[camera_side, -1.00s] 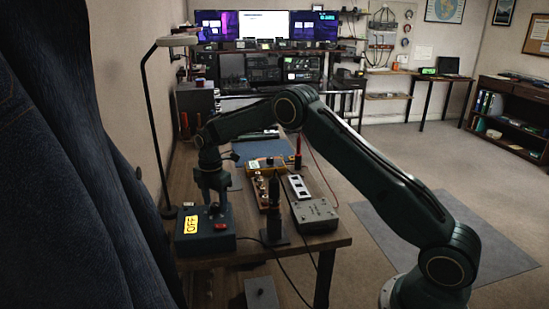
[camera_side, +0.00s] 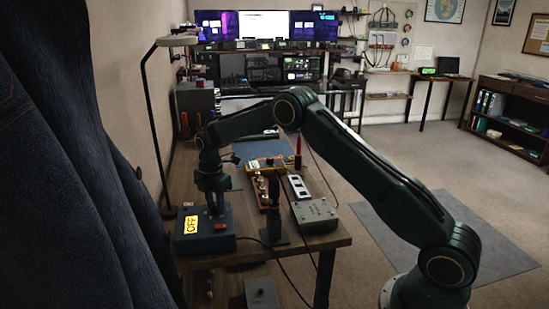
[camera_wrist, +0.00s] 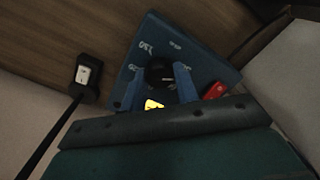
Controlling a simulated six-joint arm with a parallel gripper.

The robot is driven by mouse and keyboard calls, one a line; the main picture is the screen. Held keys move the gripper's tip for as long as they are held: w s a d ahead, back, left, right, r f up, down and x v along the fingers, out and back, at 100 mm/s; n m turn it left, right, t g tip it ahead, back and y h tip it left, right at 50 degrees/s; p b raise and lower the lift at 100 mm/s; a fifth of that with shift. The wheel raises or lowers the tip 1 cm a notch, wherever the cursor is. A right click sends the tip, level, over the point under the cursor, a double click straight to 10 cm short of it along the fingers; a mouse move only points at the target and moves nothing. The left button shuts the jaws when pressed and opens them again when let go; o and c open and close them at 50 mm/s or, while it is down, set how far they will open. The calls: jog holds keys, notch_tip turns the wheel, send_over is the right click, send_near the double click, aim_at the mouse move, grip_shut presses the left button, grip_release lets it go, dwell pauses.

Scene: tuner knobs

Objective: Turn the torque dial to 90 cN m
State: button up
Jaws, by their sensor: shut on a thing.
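The torque dial is a black round knob (camera_wrist: 160,76) on the top of a blue box (camera_side: 219,243) at the near left of the bench. In the wrist view the box has white scale marks around the knob, including a readable 120; the other figures are too blurred or turned to read. My gripper (camera_side: 216,212) points down over the box. In the wrist view its two blue fingers (camera_wrist: 162,88) stand on either side of the knob, shut on it. The pointer's exact setting cannot be read.
The box also carries a red switch (camera_wrist: 215,90) and a yellow OFF label (camera_side: 191,224). A grey box (camera_side: 314,215), an orange meter (camera_side: 265,164) and a dark post stand to the right. A lamp pole (camera_side: 148,120) rises at left. A black-and-white socket (camera_wrist: 87,76) lies beside the box.

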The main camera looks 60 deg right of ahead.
jog(key=shift+m, duration=0.4)
jog(key=m, duration=0.6)
jog(key=shift+r, duration=0.1)
jog(key=m, duration=0.7)
jog(key=shift+m, duration=0.3)
jog(key=m, duration=0.4)
jog(key=shift+m, duration=0.3)
jog(key=m, duration=0.4)
jog(key=shift+m, duration=0.3)
jog(key=o, duration=1)
